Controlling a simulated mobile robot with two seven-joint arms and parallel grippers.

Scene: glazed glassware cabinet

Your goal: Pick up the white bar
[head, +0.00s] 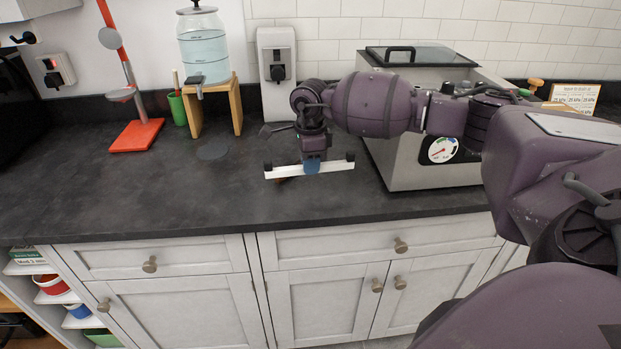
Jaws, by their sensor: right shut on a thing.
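The white bar (334,166) is a thin, straight strip lying roughly level across the picture, with dark knobs near its ends. My right gripper (312,167) comes in from the right and is shut on the middle of the bar, at a blue part. The bar shows in front of the dark counter; I cannot tell whether it touches the top. Something reddish shows partly under the bar, mostly hidden. My left gripper is not in view.
The dark counter (220,195) is clear at the front left. A steel box with a dial (430,165) stands right of the gripper. A water dispenser (203,48) on a wooden stand (237,105), a green cup (177,108) and a red stand (137,135) are at the back left.

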